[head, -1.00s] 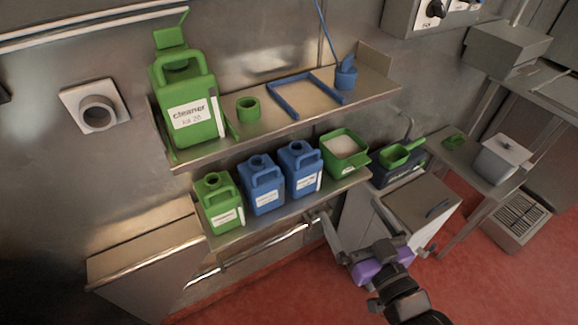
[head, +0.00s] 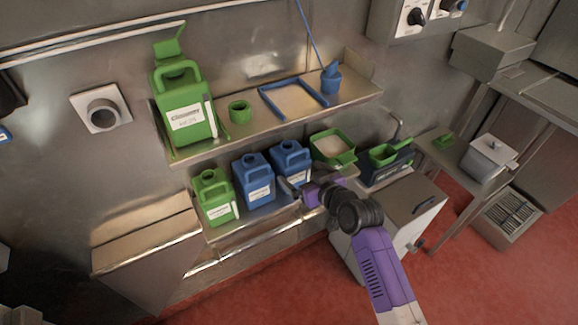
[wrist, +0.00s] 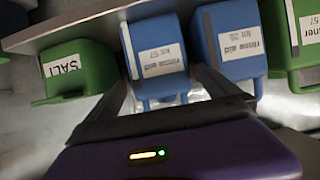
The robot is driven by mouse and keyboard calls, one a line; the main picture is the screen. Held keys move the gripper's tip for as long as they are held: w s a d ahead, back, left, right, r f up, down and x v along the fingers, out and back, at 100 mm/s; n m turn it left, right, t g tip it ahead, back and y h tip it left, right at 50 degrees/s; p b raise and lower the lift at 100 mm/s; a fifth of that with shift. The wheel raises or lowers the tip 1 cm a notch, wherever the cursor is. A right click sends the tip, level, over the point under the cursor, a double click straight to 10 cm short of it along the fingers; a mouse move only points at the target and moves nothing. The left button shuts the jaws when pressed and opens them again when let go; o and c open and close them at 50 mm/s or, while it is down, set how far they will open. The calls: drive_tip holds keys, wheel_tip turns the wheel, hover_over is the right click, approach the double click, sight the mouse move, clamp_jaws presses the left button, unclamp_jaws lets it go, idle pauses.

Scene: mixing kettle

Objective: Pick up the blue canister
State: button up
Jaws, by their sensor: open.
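Two blue canisters stand side by side on the lower shelf: a left one (head: 257,190) and a right one (head: 291,160), each with a handle and a white label. My gripper (head: 292,188) is open in front of the right one. In the wrist view, which is turned over, that canister (wrist: 158,45) appears between the open fingers (wrist: 163,82), and the other blue canister (wrist: 231,40) is to its right. The gripper holds nothing. Whether a finger touches a canister I cannot tell. In the head view my arm hides part of the right canister's lower front.
A green canister (head: 214,197) stands left of the blue ones, and a green salt container (head: 333,148) to the right. The upper shelf (head: 250,132) overhangs, bearing a large green cleaner canister (head: 185,112) and a blue frame (head: 293,98). Red floor in front is clear.

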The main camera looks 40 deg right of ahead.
drive_tip(key=shift+p+x, duration=0.45)
drive_tip(key=shift+x, duration=3.6)
drive_tip(key=shift+r, duration=0.1)
drive_tip(key=c, duration=1.6)
drive_tip(key=shift+w+d+r, duration=0.1)
drive_tip(key=shift+r, duration=0.1)
drive_tip(key=c, duration=0.3)
drive_tip(key=shift+r, duration=0.1)
